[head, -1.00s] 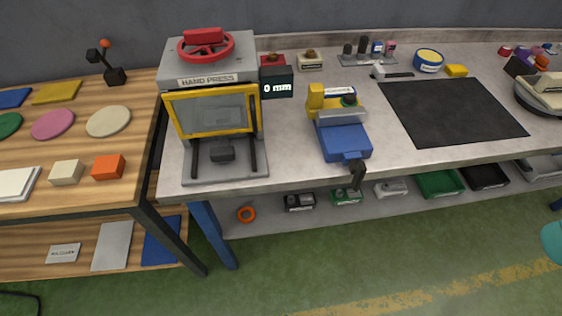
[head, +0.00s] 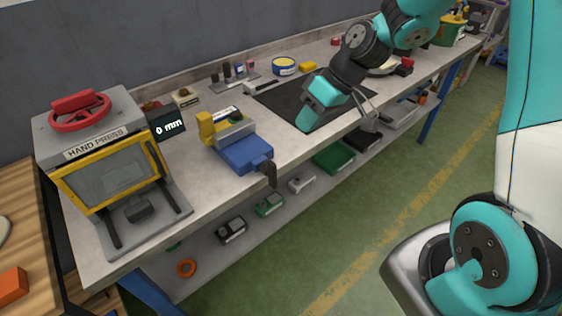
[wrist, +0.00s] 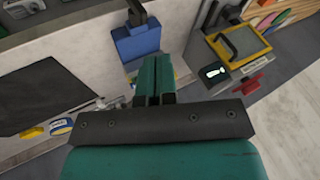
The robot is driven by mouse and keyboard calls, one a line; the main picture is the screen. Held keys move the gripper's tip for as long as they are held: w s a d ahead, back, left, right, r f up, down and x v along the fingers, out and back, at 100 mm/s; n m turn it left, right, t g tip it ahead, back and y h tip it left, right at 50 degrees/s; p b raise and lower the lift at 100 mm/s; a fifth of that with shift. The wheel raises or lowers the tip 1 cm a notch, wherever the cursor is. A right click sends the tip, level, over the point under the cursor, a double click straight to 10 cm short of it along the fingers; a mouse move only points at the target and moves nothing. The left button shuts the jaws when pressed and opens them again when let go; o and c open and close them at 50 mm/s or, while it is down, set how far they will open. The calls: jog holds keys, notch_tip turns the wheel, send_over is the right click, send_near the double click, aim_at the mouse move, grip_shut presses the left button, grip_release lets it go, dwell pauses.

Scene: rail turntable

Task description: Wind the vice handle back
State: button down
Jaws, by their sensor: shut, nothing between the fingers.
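The blue vice (head: 246,152) stands near the front edge of the workbench in the head view. Its dark handle (head: 268,172) sticks out over the bench edge and hangs down. A yellow part (head: 207,127) and a grey jaw sit at its rear. In the wrist view the vice (wrist: 137,40) lies just beyond my fingers, with its handle (wrist: 136,12) at the top. My gripper (head: 310,122) is shut and empty, above the bench to the right of the vice and apart from it. Its closed teal fingers also show in the wrist view (wrist: 155,75).
The hand press (head: 100,165) with its red wheel stands left of the vice. A black mat (head: 290,102) lies flat to the right, partly under my arm. A blue and yellow tin (head: 284,66) and small tools stand at the back. Bins sit on the shelf below.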

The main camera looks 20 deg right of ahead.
jog(key=w+d+f+t, duration=0.1)
jog(key=w+d+f, duration=0.2)
jog(key=d+f, duration=0.3)
jog(key=p, duration=0.3)
send_near(269, 172)
notch_tip(269, 172, down, 5)
jog(key=w+d, duration=0.3)
jog(key=shift+m+y, duration=0.3)
jog(key=shift+m, duration=0.1)
jog(key=a, duration=0.2)
jog(key=s+a+p, duration=0.1)
jog(key=a, duration=0.1)
jog(key=shift+s+a+f+p, duration=0.15)
jog(key=shift+a+f+p, duration=0.1)
jog(key=shift+p, duration=0.05)
jog(key=shift+s+a+r+t+h, duration=0.1)
jog(key=shift+a+r+t+h, duration=0.15)
jog(key=shift+h, duration=0.55)
